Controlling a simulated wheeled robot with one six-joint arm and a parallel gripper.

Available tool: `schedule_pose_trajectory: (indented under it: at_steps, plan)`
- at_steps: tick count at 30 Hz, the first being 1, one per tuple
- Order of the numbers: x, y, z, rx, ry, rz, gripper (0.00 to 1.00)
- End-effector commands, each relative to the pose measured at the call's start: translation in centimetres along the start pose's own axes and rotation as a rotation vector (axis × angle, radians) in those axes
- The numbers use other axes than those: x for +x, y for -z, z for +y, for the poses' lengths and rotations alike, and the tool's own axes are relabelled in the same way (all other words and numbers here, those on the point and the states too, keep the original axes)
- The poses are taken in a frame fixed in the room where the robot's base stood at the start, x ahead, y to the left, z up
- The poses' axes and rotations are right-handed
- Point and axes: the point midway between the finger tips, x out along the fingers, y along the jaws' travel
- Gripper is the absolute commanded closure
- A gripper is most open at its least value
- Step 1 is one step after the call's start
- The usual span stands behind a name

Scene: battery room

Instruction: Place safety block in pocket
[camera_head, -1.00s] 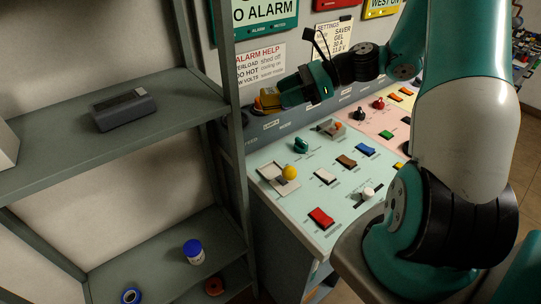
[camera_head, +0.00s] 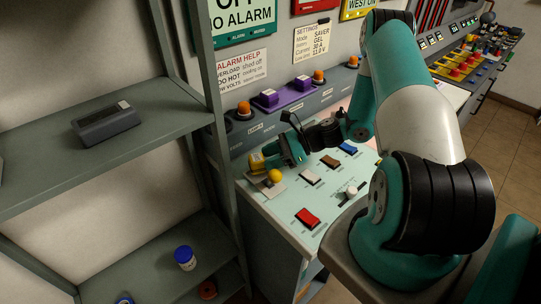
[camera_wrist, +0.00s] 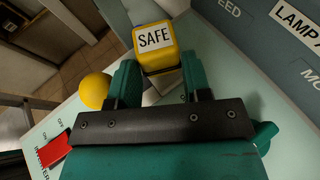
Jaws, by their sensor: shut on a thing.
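The safety block is a yellow block (camera_wrist: 155,47) with a white SAFE label, held between my gripper's (camera_wrist: 158,76) two teal fingers in the wrist view. In the head view the block (camera_head: 257,163) shows at the tip of my gripper (camera_head: 268,160), low over the console's left end. The block is just behind and left of a yellow ball knob (camera_head: 275,176), also seen in the wrist view (camera_wrist: 95,90). The knob stands on a pale square plate (camera_head: 262,187). I cannot clearly make out the pocket or whether the block touches the panel.
The console (camera_head: 290,206) carries a red rocker switch (camera_head: 308,218), a white one (camera_head: 310,177), brown and blue ones, and a white knob (camera_head: 351,191). Orange beacons and purple units line the rear ledge. A shelf (camera_head: 110,150) stands close on the left.

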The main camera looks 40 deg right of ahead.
Motion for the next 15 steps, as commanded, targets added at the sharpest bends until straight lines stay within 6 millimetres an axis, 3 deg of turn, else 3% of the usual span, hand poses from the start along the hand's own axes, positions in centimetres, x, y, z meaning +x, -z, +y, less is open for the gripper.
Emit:
schedule_pose_trajectory:
  at_steps: [15]
  plan:
    - [0.37,0.83,0.01,0.0,0.0,-0.001,0.84]
